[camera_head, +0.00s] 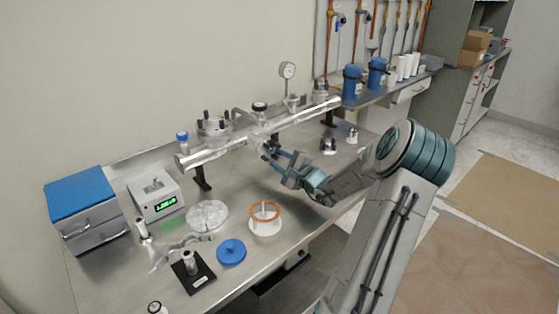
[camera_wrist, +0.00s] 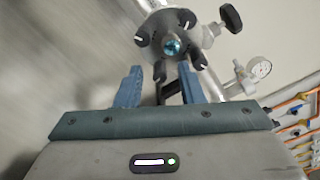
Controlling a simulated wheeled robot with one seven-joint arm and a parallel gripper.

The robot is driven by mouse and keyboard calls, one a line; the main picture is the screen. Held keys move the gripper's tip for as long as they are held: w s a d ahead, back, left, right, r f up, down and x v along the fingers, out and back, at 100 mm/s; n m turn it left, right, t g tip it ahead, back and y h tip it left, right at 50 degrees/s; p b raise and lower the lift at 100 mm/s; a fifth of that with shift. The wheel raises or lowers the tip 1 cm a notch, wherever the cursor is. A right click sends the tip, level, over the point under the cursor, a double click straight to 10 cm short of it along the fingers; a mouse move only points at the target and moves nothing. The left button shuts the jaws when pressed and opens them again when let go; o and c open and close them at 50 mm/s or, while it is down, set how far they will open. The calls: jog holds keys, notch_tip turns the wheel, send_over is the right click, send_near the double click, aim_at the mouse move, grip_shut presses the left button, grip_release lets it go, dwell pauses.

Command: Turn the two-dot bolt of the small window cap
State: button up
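The small window cap (camera_wrist: 173,47) is a round flange with a teal glass centre at the top of the wrist view. Several black bolts with pale marks stand around it. I cannot tell how far the fingertips are from the bolt in depth. In the head view my gripper (camera_head: 270,155) is just below the metal tube (camera_head: 220,150), and the cap is mostly hidden there.
A gauge (camera_head: 287,71) stands above the tube, and a black knob (camera_wrist: 231,17) is right of the cap. On the steel bench (camera_head: 120,185) are a green-display box (camera_head: 155,195), a blue disc (camera_head: 231,251) and an orange ring (camera_head: 264,211). Blue canisters (camera_head: 353,82) stand behind.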

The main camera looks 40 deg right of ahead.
grip_shut()
jog(key=m+p, duration=0.1)
jog(key=m, duration=0.1)
jog(key=shift+r+m+p, duration=0.15)
jog(key=shift+m+p, duration=0.2)
jog(key=shift+m, duration=0.05)
jog(key=m+p, duration=0.2)
jog(key=m, duration=0.1)
jog(key=shift+m, duration=0.4)
jog(key=m+p, duration=0.2)
jog(key=m, duration=0.1)
jog(key=shift+m+p, duration=0.75)
jog(key=shift+m, duration=0.65)
